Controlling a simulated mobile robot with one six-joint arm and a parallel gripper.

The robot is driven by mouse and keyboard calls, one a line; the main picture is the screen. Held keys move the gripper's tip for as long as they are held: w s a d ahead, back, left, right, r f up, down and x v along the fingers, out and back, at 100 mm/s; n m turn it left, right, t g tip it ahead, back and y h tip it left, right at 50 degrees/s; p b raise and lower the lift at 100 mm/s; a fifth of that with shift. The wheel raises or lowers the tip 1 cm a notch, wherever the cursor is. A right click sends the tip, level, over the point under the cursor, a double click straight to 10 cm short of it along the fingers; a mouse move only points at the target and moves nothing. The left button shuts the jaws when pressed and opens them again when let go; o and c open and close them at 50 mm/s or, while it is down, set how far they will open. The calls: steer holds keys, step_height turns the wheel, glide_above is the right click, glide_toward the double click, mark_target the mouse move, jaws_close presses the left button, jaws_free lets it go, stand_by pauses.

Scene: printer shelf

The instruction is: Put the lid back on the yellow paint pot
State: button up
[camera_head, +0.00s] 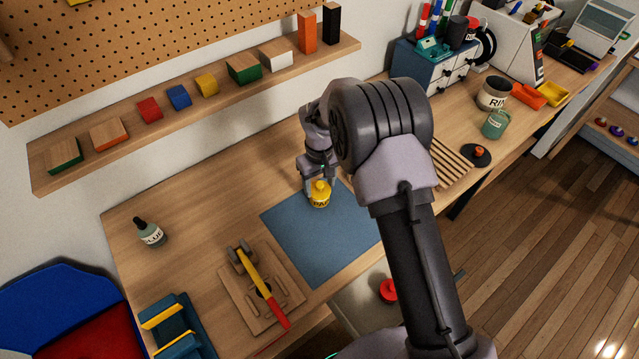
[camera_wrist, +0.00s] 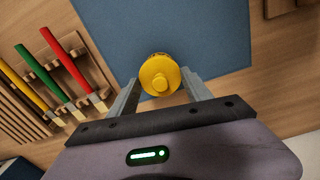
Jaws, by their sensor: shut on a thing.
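The yellow paint pot (camera_head: 320,203) stands upright on the blue mat (camera_head: 300,240), near its back edge, with part of its label showing. Its yellow lid (camera_wrist: 160,76), round with a raised knob, fills the space between my fingertips in the wrist view and hides most of the pot. My gripper (camera_head: 321,187) points down over the pot and is shut on the lid. The lid is over the pot's mouth, at or very close to the rim. I cannot tell whether it is fully seated.
Brushes with red, green and yellow handles (camera_wrist: 62,62) lie on a wooden rack beside the mat. A glue bottle (camera_head: 150,233) and a wooden board (camera_head: 237,297) with a hammer-like tool are to the left. A shelf (camera_head: 190,108) with blocks runs behind. The mat's front is clear.

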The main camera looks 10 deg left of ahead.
steer(key=o, duration=1.8)
steer(key=shift+c, duration=0.2)
steer(key=shift+r, duration=0.15)
steer(key=shift+r+p, duration=2.15)
steer(key=shift+r, duration=1.3)
steer(key=shift+c, duration=0.4)
jaws_close()
